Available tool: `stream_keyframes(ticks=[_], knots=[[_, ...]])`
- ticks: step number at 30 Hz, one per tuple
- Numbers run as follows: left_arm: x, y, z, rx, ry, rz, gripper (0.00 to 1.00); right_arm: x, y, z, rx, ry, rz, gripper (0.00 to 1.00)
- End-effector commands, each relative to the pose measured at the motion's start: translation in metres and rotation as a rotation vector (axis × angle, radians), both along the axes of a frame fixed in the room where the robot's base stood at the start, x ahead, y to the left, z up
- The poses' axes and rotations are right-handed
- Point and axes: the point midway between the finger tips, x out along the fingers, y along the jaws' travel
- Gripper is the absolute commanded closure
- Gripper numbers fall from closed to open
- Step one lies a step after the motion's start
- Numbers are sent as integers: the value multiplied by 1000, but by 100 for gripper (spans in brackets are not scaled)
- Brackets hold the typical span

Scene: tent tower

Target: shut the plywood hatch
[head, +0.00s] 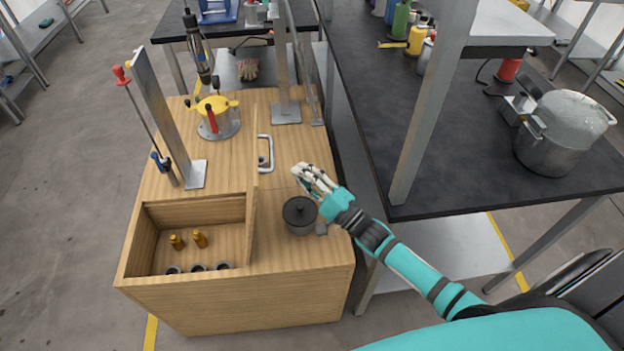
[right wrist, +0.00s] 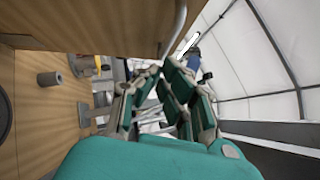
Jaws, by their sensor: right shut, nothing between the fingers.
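The plywood hatch (head: 251,198) stands open, about upright, on the right edge of the open compartment (head: 130,248) in the wooden bench. It shows nearly edge-on in the head view. A metal bar handle (head: 265,153) is on its right face. In the right wrist view the hatch (right wrist: 95,25) fills the upper left, with the handle (right wrist: 175,32) at its edge. My right gripper (head: 303,177) is shut and empty, right of the hatch above the bench top, apart from the handle; it also shows in the right wrist view (right wrist: 165,85). My left gripper is out of view.
The compartment holds two brass pieces (head: 188,240) and several grey cups. A metal upright (head: 163,120) and a yellow-handled fixture (head: 218,118) stand left of the hatch. A dark worktable (head: 480,150) is at right.

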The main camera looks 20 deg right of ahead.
Motion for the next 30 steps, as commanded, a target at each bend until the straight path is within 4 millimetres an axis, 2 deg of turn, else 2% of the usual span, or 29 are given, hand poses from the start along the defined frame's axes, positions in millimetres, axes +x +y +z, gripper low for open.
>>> stream_keyframes(ticks=[3,9,23,30], knots=[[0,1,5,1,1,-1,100,18,9,8,0,-1,-1,100],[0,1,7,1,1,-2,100,36,19,12,-1,1,-1,100],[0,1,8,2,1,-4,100,39,21,13,-3,2,-1,100],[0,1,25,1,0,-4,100,43,33,25,-51,14,1,100]])
